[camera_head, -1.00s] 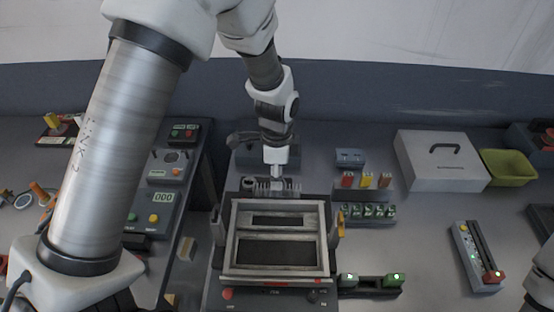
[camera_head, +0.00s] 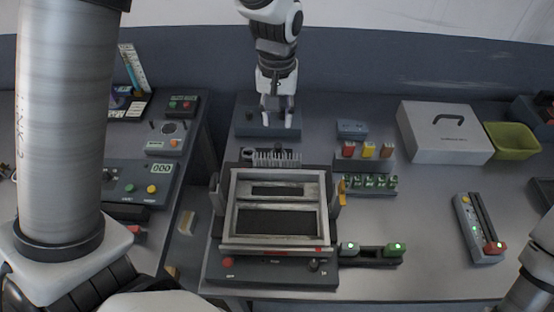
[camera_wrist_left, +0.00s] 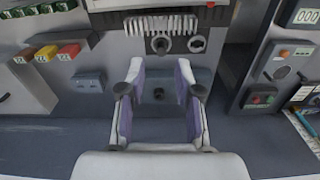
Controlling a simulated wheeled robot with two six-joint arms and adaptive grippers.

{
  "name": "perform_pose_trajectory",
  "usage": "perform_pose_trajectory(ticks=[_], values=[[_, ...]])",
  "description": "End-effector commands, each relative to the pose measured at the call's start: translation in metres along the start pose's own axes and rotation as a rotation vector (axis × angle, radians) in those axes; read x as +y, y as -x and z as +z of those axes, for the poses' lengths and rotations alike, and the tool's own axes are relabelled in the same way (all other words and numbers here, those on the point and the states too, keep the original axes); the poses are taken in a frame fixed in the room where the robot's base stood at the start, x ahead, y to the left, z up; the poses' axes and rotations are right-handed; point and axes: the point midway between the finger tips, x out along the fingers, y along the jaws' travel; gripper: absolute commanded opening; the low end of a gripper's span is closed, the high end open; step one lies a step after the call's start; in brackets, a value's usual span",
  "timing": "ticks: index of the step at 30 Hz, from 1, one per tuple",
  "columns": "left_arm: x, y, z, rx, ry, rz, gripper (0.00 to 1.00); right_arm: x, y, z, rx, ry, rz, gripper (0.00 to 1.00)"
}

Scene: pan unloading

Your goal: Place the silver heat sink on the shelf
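The silver heat sink (camera_head: 277,158), a row of upright pale fins, sits at the back edge of the dark machine with the framed pan (camera_head: 275,250). It also shows at the top of the left wrist view (camera_wrist_left: 162,25). My left gripper (camera_head: 280,118) is open and empty behind and above the heat sink, apart from it. I cannot tell for certain which surface is the shelf. My right gripper is not in view.
A dark grey block (camera_head: 252,124) lies under the left gripper. Red, yellow and orange pieces (camera_head: 368,150) stand to the right. A white case (camera_head: 442,133) and a green bin (camera_head: 513,140) stand farther right. A control panel (camera_head: 150,180) is at left. Bare table shows at right.

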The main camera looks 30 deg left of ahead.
Motion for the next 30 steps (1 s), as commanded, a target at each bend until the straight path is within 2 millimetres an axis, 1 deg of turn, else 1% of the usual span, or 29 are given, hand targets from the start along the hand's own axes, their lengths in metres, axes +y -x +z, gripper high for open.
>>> perform_pose_trajectory(ticks=[3,8,9,12,15,17,18,19,23,28,30], values=[[0.0,-0.004,0.0,0.002,0.365,0.001,0.33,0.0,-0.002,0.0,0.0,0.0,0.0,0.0],[0.0,-0.011,0.0,0.004,0.886,0.004,0.33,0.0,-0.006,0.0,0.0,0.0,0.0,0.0],[0.0,-0.013,0.0,0.004,1.016,0.004,0.33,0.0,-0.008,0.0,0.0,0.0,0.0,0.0],[-0.001,-0.019,0.0,0.003,1.321,0.004,0.33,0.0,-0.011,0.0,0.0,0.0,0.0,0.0],[-0.001,-0.026,0.001,0.002,1.555,0.003,0.33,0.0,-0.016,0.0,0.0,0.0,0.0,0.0],[-0.002,-0.032,0.002,0.001,1.646,0.0,0.33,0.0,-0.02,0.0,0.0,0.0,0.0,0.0],[-0.002,-0.046,0.004,-0.003,1.654,-0.009,0.33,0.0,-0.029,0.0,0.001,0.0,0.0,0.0],[-0.003,-0.049,0.004,-0.005,1.652,-0.012,0.33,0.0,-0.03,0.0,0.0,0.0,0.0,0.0],[-0.003,-0.061,0.005,-0.007,1.65,-0.017,0.33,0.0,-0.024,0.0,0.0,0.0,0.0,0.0],[-0.006,-0.082,0.006,-0.008,1.649,-0.019,0.33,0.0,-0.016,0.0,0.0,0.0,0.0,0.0],[-0.009,-0.094,0.008,-0.009,1.649,-0.02,0.33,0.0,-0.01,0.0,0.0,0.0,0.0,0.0]])
